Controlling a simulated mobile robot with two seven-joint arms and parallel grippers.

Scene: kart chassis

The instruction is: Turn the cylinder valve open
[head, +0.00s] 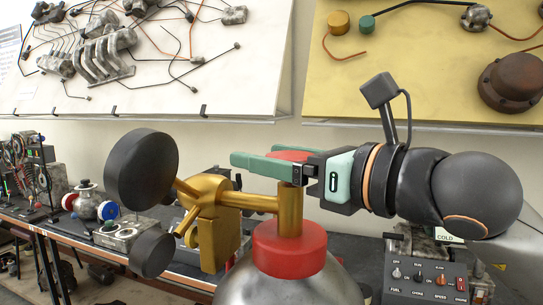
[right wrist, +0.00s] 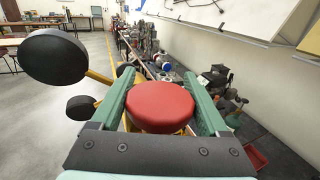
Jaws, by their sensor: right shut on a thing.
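The cylinder (head: 290,285) has a grey rounded top with a red collar (head: 289,250) at the bottom centre of the head view. A brass valve stem (head: 290,212) rises from the collar. Its red round valve knob (head: 288,155) sits on top, partly hidden by my right gripper (head: 258,161). In the right wrist view the knob (right wrist: 160,106) lies between the two green fingers, which are shut on its sides. The gripper comes in level from the right. My left gripper is not in view.
A brass regulator (head: 212,218) with two black gauges (head: 141,170) sticks out left of the valve, close to the fingertips. A control panel (head: 428,279) with switches stands at lower right. A long bench (head: 80,238) holding parts runs along the wall behind.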

